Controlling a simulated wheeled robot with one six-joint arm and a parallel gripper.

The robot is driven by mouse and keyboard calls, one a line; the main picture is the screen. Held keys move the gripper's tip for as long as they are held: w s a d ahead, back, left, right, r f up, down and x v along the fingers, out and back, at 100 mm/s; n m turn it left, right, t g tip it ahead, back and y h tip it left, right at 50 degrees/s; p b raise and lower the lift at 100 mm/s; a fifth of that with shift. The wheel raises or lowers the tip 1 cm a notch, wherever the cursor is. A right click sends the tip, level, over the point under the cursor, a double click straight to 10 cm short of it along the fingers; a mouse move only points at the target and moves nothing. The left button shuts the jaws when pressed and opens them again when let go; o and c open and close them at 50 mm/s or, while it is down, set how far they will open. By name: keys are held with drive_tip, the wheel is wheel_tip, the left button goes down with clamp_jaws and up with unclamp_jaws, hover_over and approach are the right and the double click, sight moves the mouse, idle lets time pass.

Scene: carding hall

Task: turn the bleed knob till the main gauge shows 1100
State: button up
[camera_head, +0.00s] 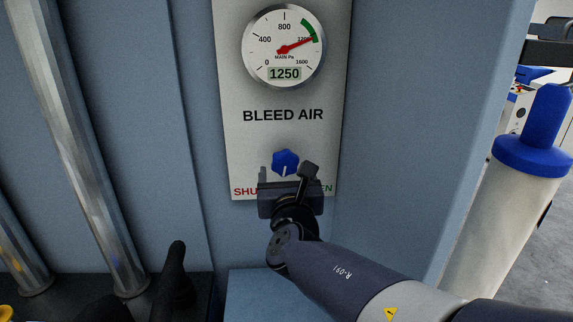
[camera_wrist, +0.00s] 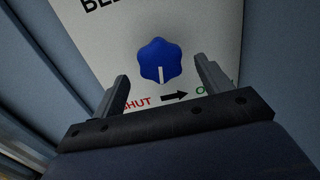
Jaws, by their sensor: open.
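The blue bleed knob (camera_head: 286,162) sits on a pale panel (camera_head: 240,140) under the words BLEED AIR. In the wrist view the knob (camera_wrist: 159,60) is lobed, with a white mark pointing down. The main gauge (camera_head: 284,46) above reads 1250 on its display; its red needle points right, at the green band. My gripper (camera_head: 286,176) is open in front of the panel, just below the knob. In the wrist view its fingers (camera_wrist: 168,88) stand to the left and right of the knob, apart from it. My gripper partly hides the SHUT and OPEN labels in the head view.
Blue-grey walls (camera_head: 430,90) surround the panel. Metal pipes (camera_head: 85,150) run down at the left. A white cylinder with a blue top (camera_head: 538,135) stands at the right. A black handle-like shape (camera_head: 174,275) rises at the lower left.

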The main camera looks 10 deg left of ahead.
sight(285, 167)
drive_tip(key=shift+x, duration=1.65)
drive_tip(key=shift+c, duration=0.2)
drive_tip(key=c, duration=0.9)
